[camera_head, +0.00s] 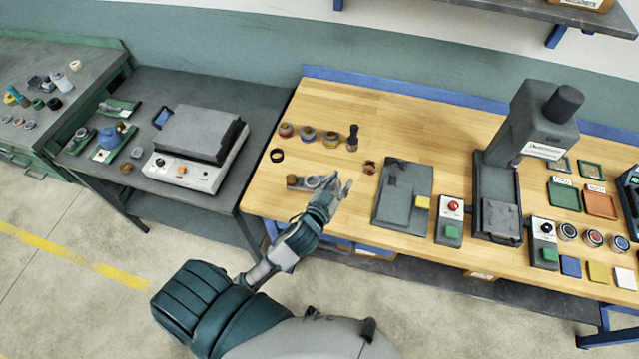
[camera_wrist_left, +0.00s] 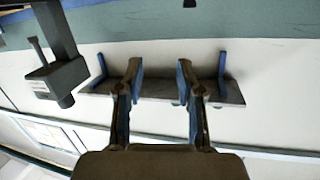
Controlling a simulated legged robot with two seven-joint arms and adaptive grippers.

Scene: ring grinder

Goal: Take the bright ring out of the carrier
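A small grey carrier (camera_head: 301,187) lies near the front left of the wooden bench in the head view. A bright, silvery ring (camera_head: 313,182) seems to sit at its right end, partly beside my gripper; a brownish round piece (camera_head: 291,180) is at its left end. My left gripper (camera_head: 339,186) is just right of the carrier, with its fingers apart. Whether it touches the ring or carrier I cannot tell. In the left wrist view the gripper (camera_wrist_left: 158,80) is open with nothing between its fingers. My right gripper is in neither view.
A dark ring (camera_head: 277,155) and a copper-coloured ring (camera_head: 369,167) lie on the bench near the carrier. Several jars and a dark brush (camera_head: 353,138) stand behind. A grey plate fixture (camera_head: 391,207) is to the right, then a press (camera_head: 500,180).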

